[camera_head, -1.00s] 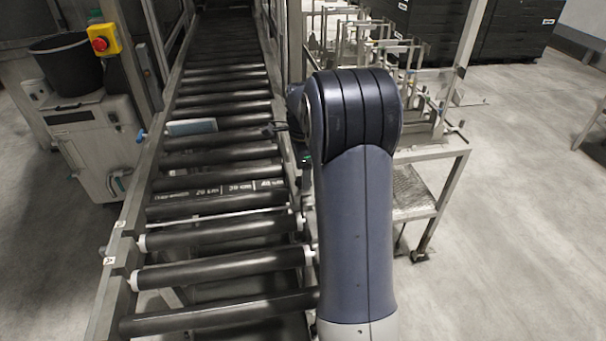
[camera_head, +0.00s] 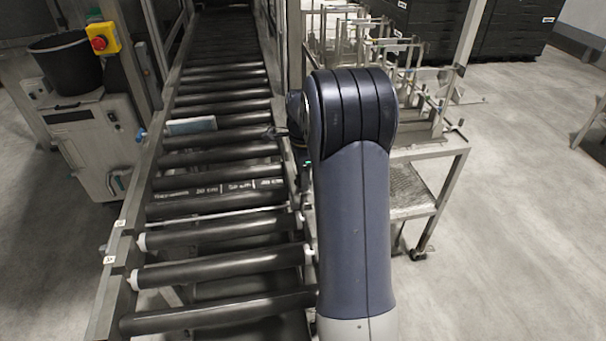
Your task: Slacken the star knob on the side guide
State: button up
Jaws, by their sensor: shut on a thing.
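My gripper (camera_head: 274,132) is small and dark at the right rail of the roller conveyor, mostly hidden behind my own arm. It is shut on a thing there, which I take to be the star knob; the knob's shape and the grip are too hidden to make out. A pale blue-grey block (camera_head: 190,126) lies across the rollers near the left rail, left of my gripper and apart from it. A small blue knob (camera_head: 141,136) shows on the left rail, also well away from my gripper.
The roller conveyor (camera_head: 215,228) runs away from me, its near rollers bare. A grey cabinet with a black bin (camera_head: 66,66) and a red stop button (camera_head: 99,43) stand at the left. A metal rack cart (camera_head: 440,150) stands close right of my arm.

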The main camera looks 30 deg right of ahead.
jog(key=shift+n, duration=0.4)
jog(key=shift+c, duration=0.2)
jog(key=n, duration=0.8)
jog(key=shift+p, duration=0.35)
jog(key=n, duration=0.5)
jog(key=shift+n, duration=2.6)
jog(key=o, duration=1)
jog(key=shift+c, duration=0.2)
jog(key=shift+r, duration=0.1)
